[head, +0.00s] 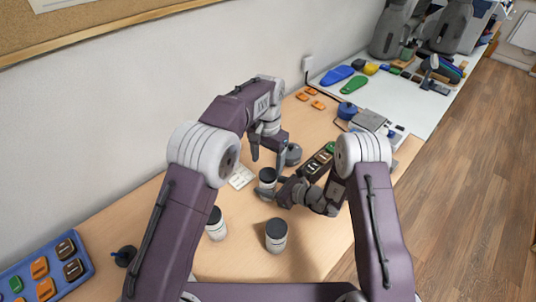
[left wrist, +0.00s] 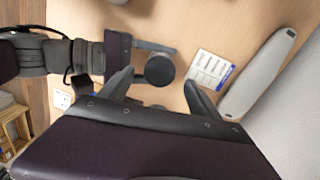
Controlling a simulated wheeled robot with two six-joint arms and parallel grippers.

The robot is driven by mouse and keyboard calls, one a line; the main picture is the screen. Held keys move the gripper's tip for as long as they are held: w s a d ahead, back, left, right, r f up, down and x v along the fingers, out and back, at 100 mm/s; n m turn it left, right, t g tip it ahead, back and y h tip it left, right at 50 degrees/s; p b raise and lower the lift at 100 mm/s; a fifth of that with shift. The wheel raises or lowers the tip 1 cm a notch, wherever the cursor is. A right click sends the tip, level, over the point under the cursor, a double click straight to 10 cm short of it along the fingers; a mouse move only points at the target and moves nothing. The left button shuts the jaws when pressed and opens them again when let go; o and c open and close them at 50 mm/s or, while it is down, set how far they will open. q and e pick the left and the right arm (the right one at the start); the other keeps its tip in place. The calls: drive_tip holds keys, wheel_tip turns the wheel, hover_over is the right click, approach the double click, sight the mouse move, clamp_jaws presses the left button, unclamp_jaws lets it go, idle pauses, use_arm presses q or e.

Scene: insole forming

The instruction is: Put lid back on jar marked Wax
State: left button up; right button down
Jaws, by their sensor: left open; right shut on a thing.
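A pale jar with a dark top (head: 267,175) stands on the table in the middle of the head view. My right gripper (head: 272,193) is shut on this jar at its near side. The same dark round top (left wrist: 160,70) shows from above in the left wrist view, with a right finger alongside. My left gripper (head: 268,152) is open just above the jar; its fingertips (left wrist: 158,88) are apart, with the dark top between them in view. I cannot read any Wax label, nor tell whether the dark top is a seated lid.
Two more dark-topped jars stand nearer, one left (head: 216,224) and one right (head: 276,236). A white card (head: 242,177) lies beside the held jar. A grey round thing (head: 293,154) and a dark tray (head: 306,174) are to the right. A blue tray (head: 83,270) lies front left.

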sight(268, 173)
use_arm(q)
drive_tip(key=n, duration=0.2)
drive_tip(key=r+n, duration=0.1)
drive_tip(key=n, duration=0.3)
drive_tip(key=shift+w+r+n, duration=0.1)
drive_tip(key=shift+r+n, duration=0.2)
drive_tip(key=shift+r, duration=0.05)
drive_tip(key=shift+r+n, duration=0.3)
drive_tip(key=shift+w+d+r, duration=0.1)
drive_tip(key=shift+w+r, duration=0.05)
drive_tip(key=shift+r, duration=0.05)
drive_tip(key=shift+f, duration=4.05)
drive_tip(key=c, duration=1.5)
drive_tip(key=o, duration=1.7)
drive_tip(key=shift+c, duration=0.2)
